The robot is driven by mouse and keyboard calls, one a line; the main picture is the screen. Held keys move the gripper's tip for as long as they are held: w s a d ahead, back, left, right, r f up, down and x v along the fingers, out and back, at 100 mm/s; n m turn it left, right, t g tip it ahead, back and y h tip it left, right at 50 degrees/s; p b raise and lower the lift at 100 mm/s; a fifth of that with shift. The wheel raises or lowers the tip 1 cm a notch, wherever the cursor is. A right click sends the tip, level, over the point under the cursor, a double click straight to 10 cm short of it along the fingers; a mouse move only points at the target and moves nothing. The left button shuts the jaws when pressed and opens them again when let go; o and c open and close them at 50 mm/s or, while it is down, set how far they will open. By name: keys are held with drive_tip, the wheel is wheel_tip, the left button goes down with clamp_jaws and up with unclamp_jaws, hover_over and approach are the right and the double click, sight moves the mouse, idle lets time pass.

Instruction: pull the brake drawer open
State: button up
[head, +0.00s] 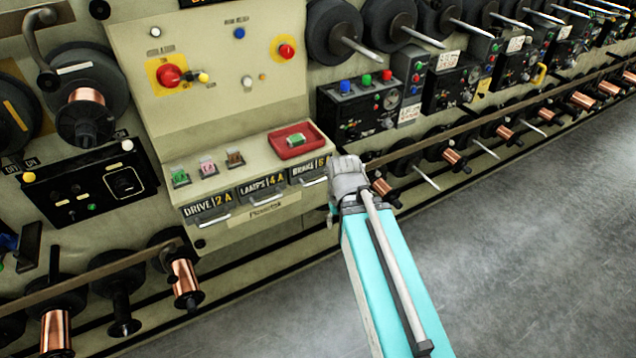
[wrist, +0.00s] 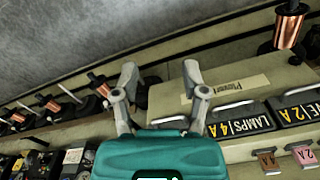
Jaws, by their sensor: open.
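The brake drawer (head: 308,169) is the rightmost of three labelled drawers in the beige cabinet. It looks shut, flush with its neighbours, and has a pale bar handle (head: 315,181). My gripper (head: 340,190) is at the right end of this row, close to the brake drawer; in the head view its fingers are mostly hidden by its own body. There, part of a pale handle (wrist: 168,119) shows between the fingers; the gripper body hides most of that drawer front. I cannot tell whether they touch.
The lamps drawer (head: 263,187) and drive drawer (head: 208,206) sit to the left, both shut. A red tray (head: 275,149) with a green fuse-like block (head: 296,142) lies on the ledge above. Copper spools (head: 381,188) and spindles stick out rightward. The grey floor (head: 540,240) is clear.

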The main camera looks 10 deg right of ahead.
drive_tip(key=w+a+f+m+y+b, duration=0.1)
drive_tip(key=w+f+m+y+b, duration=0.1)
drive_tip(key=w+f+y+b, duration=0.35)
drive_tip(key=m+t+y+b, duration=0.5)
drive_tip(key=t+y+b, duration=0.3)
drive_tip(key=b, duration=1.3)
approach(316, 182)
drive_tip(key=d+y, duration=0.1)
drive_tip(key=d, duration=0.3)
drive_tip(key=shift+s+f+g, duration=0.15)
drive_tip(key=shift+f+g, duration=0.15)
drive_tip(key=shift+g, duration=0.1)
drive_tip(key=shift+a, duration=0.1)
drive_tip(key=b+x, duration=0.2)
drive_tip(key=x, duration=1.1)
drive_tip(key=shift+a, duration=0.25)
drive_tip(key=shift+c, duration=0.3)
